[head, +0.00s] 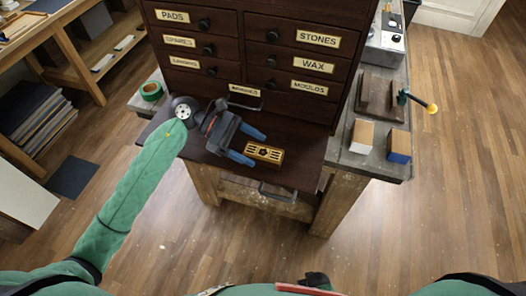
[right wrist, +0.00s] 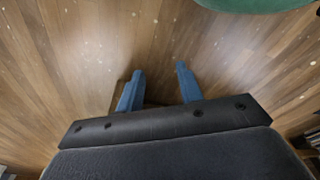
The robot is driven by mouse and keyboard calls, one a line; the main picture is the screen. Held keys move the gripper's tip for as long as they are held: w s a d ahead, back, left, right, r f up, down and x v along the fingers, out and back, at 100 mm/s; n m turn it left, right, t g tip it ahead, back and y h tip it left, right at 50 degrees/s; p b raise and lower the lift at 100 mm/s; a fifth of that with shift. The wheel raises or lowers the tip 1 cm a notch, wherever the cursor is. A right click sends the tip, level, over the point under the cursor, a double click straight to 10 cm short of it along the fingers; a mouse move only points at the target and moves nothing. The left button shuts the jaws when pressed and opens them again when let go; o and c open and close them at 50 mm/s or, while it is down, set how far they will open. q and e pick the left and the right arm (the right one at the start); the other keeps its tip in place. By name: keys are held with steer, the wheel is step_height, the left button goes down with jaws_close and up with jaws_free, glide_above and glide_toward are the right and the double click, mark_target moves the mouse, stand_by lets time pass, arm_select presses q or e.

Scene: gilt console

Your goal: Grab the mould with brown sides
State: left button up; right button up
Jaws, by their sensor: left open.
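A small block-like mould (head: 264,152) with a tan-yellow top and dark cut-outs lies on the dark wooden surface (head: 298,173) in front of the drawer cabinet. Its sides are hard to make out from above. My left gripper (head: 257,149) comes from the left, with its two blue fingers apart at the mould's left end. I cannot tell if the fingers touch it or are above it. In the right wrist view my right gripper (right wrist: 160,70) has its blue fingers apart, with only floor between them.
The dark cabinet (head: 250,62) with labelled drawers rises behind the mould. On the grey bench to the right are two blocks (head: 361,137) (head: 398,146) and a yellow-tipped tool (head: 415,100). A green tape roll (head: 151,91) lies at left. Floor is open in front.

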mark_target(260, 151)
arm_select(q)
steer(key=p+x, duration=0.1)
steer(key=x, duration=0.1)
steer(key=shift+d+p, duration=0.3)
steer(key=shift+p, duration=0.1)
steer(key=shift+s+d+f, duration=0.25)
steer(key=shift+d+f, duration=0.2)
steer(key=shift+d, duration=0.1)
arm_select(e)
step_height(260, 151, down, 5)
steer(key=s+d, duration=0.2)
steer(key=shift+s+d, duration=0.2)
steer(key=shift+s, duration=0.05)
arm_select(q)
steer(key=c, duration=1)
steer(key=shift+c, duration=0.6)
arm_select(e)
steer(key=shift+d, duration=0.15)
arm_select(q)
steer(key=shift+r, duration=0.1)
arm_select(e)
steer(key=shift+f, duration=0.1)
